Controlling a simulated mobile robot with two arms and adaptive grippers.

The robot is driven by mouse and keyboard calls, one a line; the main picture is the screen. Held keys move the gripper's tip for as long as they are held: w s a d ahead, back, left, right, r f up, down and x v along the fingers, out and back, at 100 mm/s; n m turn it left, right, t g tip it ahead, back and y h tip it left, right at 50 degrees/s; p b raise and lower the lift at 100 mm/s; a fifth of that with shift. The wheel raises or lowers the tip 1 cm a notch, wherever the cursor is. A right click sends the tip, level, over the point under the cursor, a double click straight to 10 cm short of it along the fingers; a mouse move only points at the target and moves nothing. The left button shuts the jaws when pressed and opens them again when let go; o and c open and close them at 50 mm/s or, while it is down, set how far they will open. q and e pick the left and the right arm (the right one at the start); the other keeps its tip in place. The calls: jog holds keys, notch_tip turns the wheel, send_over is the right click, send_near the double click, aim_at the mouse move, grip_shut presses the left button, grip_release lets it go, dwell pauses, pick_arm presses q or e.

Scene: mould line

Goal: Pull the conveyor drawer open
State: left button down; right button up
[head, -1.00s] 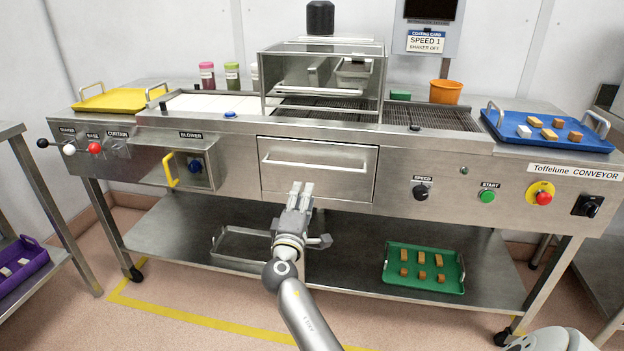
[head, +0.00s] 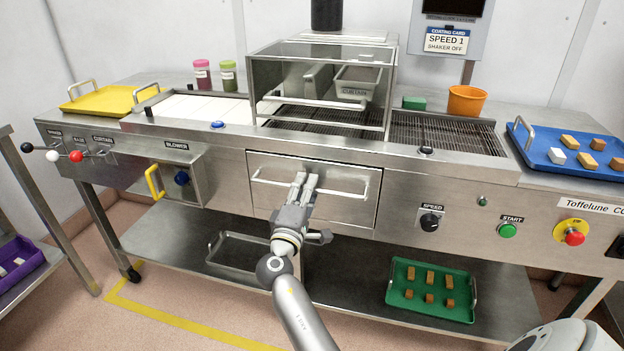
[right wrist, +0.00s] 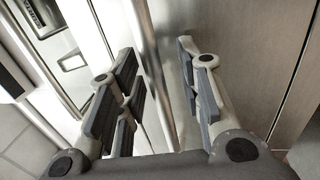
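The conveyor drawer (head: 340,213) is a flat steel front in the middle of the conveyor's front face. It sits flush and closed. A horizontal bar handle (head: 346,191) runs across its upper part. My right gripper (head: 304,181) is at the handle, left of the drawer's middle, and its fingertips overlap the bar in the head view. In the right wrist view the gripper (right wrist: 160,95) is open, and the handle bar (right wrist: 147,55) runs between its spread fingers. I cannot tell whether a finger touches the bar. My left gripper is not in view.
A yellow blower handle (head: 153,181) sticks out left of the drawer. The speed knob (head: 429,221), start button (head: 507,230) and red stop button (head: 575,238) are to the right. A lower shelf (head: 345,268) holds a green tray (head: 400,298) of brown pieces.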

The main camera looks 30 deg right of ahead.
jog(key=shift+r, duration=0.1)
jog(key=shift+c, duration=0.2)
grip_shut()
